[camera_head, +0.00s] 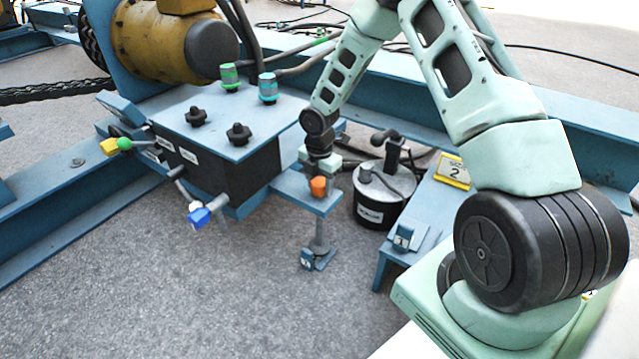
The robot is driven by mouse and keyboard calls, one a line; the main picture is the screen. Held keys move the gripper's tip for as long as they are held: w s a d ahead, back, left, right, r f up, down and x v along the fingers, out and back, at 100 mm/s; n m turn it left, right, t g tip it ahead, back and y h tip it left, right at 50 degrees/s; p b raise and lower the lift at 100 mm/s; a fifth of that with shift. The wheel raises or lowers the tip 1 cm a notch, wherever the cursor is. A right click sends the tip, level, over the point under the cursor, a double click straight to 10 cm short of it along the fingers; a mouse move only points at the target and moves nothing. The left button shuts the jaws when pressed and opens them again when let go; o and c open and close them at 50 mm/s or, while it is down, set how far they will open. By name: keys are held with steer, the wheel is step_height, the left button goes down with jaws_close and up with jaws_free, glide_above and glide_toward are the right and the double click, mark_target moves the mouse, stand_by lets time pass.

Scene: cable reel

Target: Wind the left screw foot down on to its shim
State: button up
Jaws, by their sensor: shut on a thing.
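The screw foot has an orange head (318,187) above a blue bracket plate (290,190). Its grey threaded rod (319,232) hangs upright below the plate. The rod's lower end stands over a small blue shim (324,261) on the floor, which has a numbered tag at its left. I cannot tell whether the foot touches the shim. My gripper (318,178) points down from above and is shut on the orange head. The fingers are small here and partly hide the head's top.
A black box with a blue lid and coloured levers (210,145) stands left of the bracket. A black can with a grey lid (382,190) stands to the right, near a blue bench with a yellow "2" sign (453,170). Grey floor (200,300) is clear in front.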

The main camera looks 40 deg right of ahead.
steer(key=shift+r+p, duration=0.1)
steer(key=shift+p, duration=0.25)
steer(key=shift+r+m+p, duration=0.15)
steer(key=shift+m+p, duration=0.85)
steer(key=shift+p, duration=0.1)
steer(key=m+p, duration=0.4)
steer(key=shift+m, duration=0.3)
steer(key=m+p, duration=0.3)
steer(key=shift+m, duration=0.3)
steer(key=m+p, duration=0.2)
steer(key=m, duration=0.1)
steer(key=shift+m, duration=0.4)
steer(key=m+p, duration=0.2)
steer(key=m, duration=0.1)
steer(key=shift+m, duration=0.3)
steer(key=m+p, duration=0.1)
steer(key=m, duration=0.2)
steer(key=shift+p, duration=0.3)
steer(key=m, duration=0.2)
steer(key=m+p, duration=0.1)
steer(key=m, duration=0.4)
steer(key=shift+f+p, duration=0.25)
steer(key=shift+p, duration=0.1)
